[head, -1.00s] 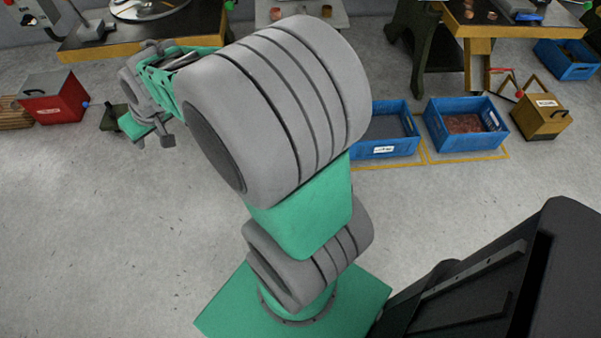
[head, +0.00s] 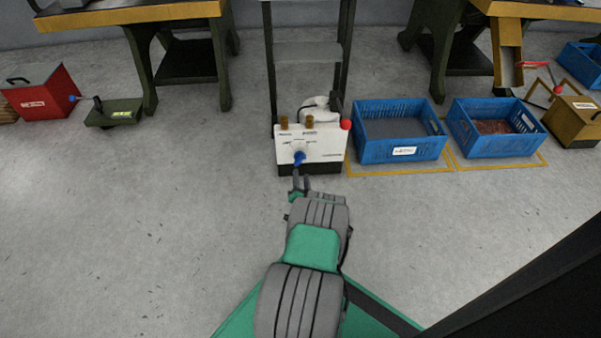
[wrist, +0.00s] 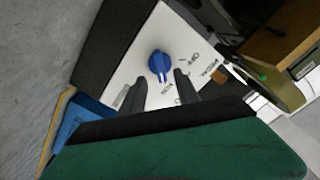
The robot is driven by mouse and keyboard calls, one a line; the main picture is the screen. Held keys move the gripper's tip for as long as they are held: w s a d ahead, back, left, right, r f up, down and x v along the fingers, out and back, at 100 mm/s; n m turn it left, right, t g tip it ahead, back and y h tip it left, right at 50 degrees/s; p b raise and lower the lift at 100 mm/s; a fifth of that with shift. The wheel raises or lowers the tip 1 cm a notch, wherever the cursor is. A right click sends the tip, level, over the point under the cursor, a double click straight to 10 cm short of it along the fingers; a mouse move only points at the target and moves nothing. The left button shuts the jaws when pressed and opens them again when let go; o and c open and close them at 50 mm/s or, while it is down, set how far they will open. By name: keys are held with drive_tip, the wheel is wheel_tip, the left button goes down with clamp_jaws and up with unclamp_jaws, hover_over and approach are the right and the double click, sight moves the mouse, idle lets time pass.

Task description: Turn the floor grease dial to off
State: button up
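A white box with a dark base (head: 325,149) stands on the floor below a dark-framed stand. A blue dial (head: 299,157) sits on its front panel, with small printed marks around it that I cannot read. In the wrist view the blue dial (wrist: 161,65) shows a grip bar pointing toward the gripper side of the picture. My gripper (head: 300,182) is just in front of the panel, near the dial. In the wrist view my gripper (wrist: 160,84) is open, its two dark fingers apart on either side of the dial's lower end. Whether they touch it is unclear.
Two blue crates (head: 402,152) (head: 497,150) stand right of the box inside yellow floor lines. A red box (head: 46,97) and a dark green pedal-like unit (head: 114,113) are at the left. A red knob (head: 346,124) sticks out at the box's right. The floor in front is clear.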

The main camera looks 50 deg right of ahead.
sight(300, 163)
drive_tip(key=b+x, duration=0.4)
drive_tip(key=x, duration=0.2)
drive_tip(key=shift+w+d+f, duration=0.15)
drive_tip(key=shift+w+d, duration=0.05)
drive_tip(key=shift+d, duration=0.15)
drive_tip(key=shift+w+d, duration=0.3)
drive_tip(key=shift+d, duration=0.05)
drive_tip(key=shift+r, duration=0.2)
clamp_jaws()
